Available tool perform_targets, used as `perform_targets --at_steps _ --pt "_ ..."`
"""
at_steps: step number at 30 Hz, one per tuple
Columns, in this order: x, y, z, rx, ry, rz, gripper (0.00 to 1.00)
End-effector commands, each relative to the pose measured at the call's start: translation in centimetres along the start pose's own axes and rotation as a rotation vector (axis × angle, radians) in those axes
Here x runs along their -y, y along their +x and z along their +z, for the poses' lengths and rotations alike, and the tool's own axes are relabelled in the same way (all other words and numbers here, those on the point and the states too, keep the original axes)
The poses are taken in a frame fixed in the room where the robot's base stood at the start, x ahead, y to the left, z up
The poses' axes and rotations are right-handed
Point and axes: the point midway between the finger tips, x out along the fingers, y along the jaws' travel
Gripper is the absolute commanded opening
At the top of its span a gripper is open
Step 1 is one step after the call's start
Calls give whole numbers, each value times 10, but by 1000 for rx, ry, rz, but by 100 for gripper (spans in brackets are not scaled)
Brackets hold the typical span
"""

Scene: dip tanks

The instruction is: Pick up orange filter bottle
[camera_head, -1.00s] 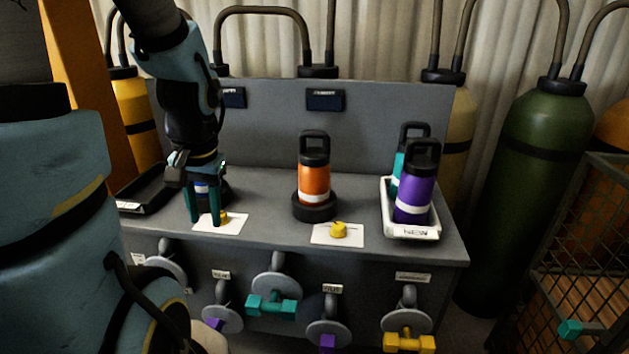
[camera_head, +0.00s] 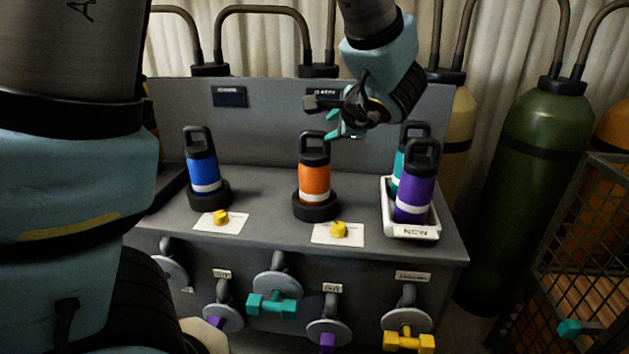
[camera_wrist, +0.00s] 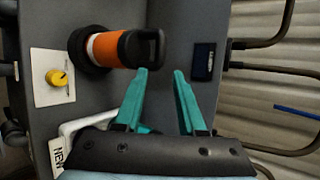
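The orange filter bottle (camera_head: 314,180) stands upright in a round black base (camera_head: 315,207) at the middle of the grey bench. It has a black cap with a loop handle and a white band. My gripper (camera_head: 332,130) is above the bench, close to the bottle's handle and a little to its right. In the wrist view the bottle (camera_wrist: 104,48) lies sideways in the picture, and the teal fingers of my gripper (camera_wrist: 163,72) are spread apart with nothing between them. The cap's handle is just beyond one fingertip; I cannot tell whether they touch.
A blue bottle (camera_head: 203,170) stands in another black base at left. A purple bottle (camera_head: 416,190) and a teal bottle (camera_head: 397,171) stand in a white tray (camera_head: 411,233) at right. Yellow knobs (camera_head: 339,229) sit on cards at the bench front. A back panel (camera_head: 270,130) rises behind.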

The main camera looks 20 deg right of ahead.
Motion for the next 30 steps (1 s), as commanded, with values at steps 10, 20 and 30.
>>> perform_targets --at_steps 10,20,30 --pt "0 44 2 4 0 4 40" --pt "2 80 6 7 2 5 40" --pt "0 98 5 3 -1 4 40"
